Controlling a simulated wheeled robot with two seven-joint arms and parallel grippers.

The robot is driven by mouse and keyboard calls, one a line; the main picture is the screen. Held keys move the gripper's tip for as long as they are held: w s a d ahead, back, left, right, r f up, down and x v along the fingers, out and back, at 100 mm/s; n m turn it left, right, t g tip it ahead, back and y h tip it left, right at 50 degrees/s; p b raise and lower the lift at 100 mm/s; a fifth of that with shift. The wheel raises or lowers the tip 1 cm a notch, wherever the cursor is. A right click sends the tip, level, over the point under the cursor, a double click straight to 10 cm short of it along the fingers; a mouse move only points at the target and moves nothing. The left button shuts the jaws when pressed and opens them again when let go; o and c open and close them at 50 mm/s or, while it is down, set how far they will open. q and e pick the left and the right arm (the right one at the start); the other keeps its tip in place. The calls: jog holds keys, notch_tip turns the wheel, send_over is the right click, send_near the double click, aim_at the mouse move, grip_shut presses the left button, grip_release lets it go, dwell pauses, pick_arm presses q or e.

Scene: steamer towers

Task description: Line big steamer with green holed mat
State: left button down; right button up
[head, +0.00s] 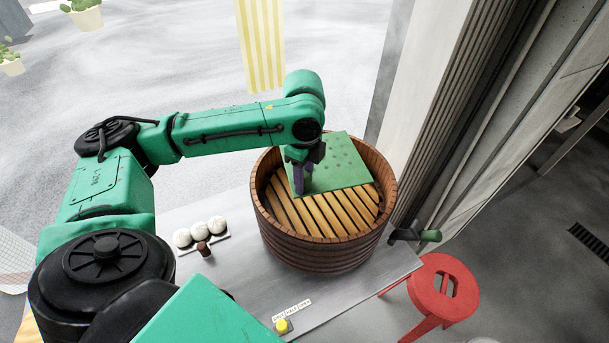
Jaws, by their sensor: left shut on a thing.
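The green holed mat (345,163) is a flat square sheet with small dark holes. It shows over the back part of the big steamer (318,255), a round brown wooden tub with a slatted floor (325,217). The mat's far edge overlaps the steamer's back rim in the head view, and the front slats are bare. I cannot tell whether the mat touches the slats. My left gripper (304,188) points down inside the rim and is shut on the mat near its left side. The arm hides part of the steamer's back left rim. My right gripper is not in view.
The steamer stands on a grey counter (235,270). White buns (201,231) lie left of it, and a yellow button (282,325) is at the front. A dark and green handle-like item (415,235) is at the right edge, near a red stool (441,288) and a wall.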

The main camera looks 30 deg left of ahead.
pick_arm(q)
jog(key=f+b, duration=0.1)
jog(key=f, duration=0.2)
jog(key=f+b, duration=0.1)
jog(key=f, duration=0.2)
jog(key=w+f+b, duration=0.1)
jog(key=f, duration=0.2)
jog(key=shift+f+b, duration=0.3)
jog(key=shift+b, duration=0.05)
jog(key=f, duration=0.1)
jog(key=f+b, duration=0.1)
jog(key=f, duration=0.1)
jog(key=shift+w+f, duration=0.2)
jog(key=shift+f, duration=0.1)
jog(key=shift+s+f+b, duration=0.1)
jog(key=shift+f+b, duration=0.2)
jog(key=shift+f, duration=0.2)
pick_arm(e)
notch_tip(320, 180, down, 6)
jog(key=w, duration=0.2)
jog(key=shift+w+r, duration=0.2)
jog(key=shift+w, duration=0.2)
pick_arm(q)
jog(key=shift+f, duration=0.45)
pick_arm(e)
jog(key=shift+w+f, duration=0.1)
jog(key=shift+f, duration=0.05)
pick_arm(q)
jog(key=c, duration=0.8)
grip_release()
